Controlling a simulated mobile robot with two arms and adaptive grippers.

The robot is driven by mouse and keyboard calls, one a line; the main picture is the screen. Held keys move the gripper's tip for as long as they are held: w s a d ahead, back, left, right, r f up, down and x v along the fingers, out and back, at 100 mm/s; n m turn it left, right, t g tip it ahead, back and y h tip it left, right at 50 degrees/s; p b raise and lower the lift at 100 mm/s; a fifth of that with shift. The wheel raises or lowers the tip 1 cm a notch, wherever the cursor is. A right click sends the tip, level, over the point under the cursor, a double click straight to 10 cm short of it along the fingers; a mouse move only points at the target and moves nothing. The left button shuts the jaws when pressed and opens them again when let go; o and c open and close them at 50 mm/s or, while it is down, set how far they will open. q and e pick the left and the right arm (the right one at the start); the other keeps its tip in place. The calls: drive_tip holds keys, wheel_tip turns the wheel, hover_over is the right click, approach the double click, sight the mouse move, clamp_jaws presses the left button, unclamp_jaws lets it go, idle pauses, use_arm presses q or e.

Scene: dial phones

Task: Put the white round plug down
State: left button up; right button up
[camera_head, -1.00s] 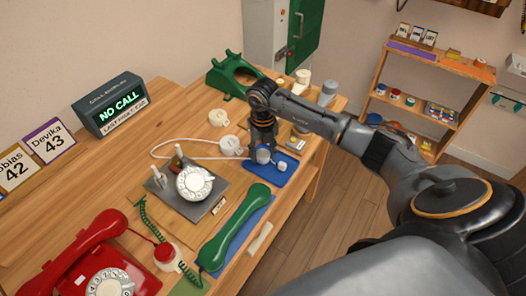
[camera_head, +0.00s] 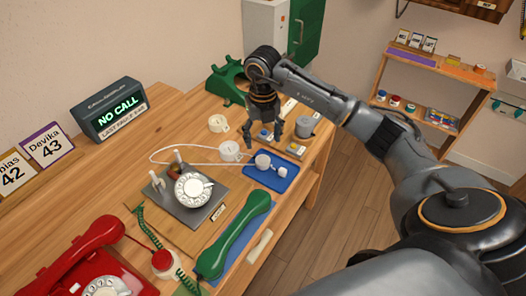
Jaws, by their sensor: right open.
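A white round plug (camera_head: 263,161) rests on the blue mat (camera_head: 258,178) near the table's right edge. A smaller white piece (camera_head: 283,172) sits just right of it on the same mat. My right gripper (camera_head: 263,139) is open and empty above and behind the plug, its fingers apart and clear of it. My left gripper is not in view.
A white round piece (camera_head: 229,151) with a looping white cord sits left of the mat. A dial on a grey plate (camera_head: 190,205), a green handset (camera_head: 233,234) and a red phone (camera_head: 96,262) stand nearer. A green phone cradle (camera_head: 227,80) and a grey cup (camera_head: 305,127) stand behind.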

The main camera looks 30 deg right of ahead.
drive_tip(key=shift+r, duration=1.6)
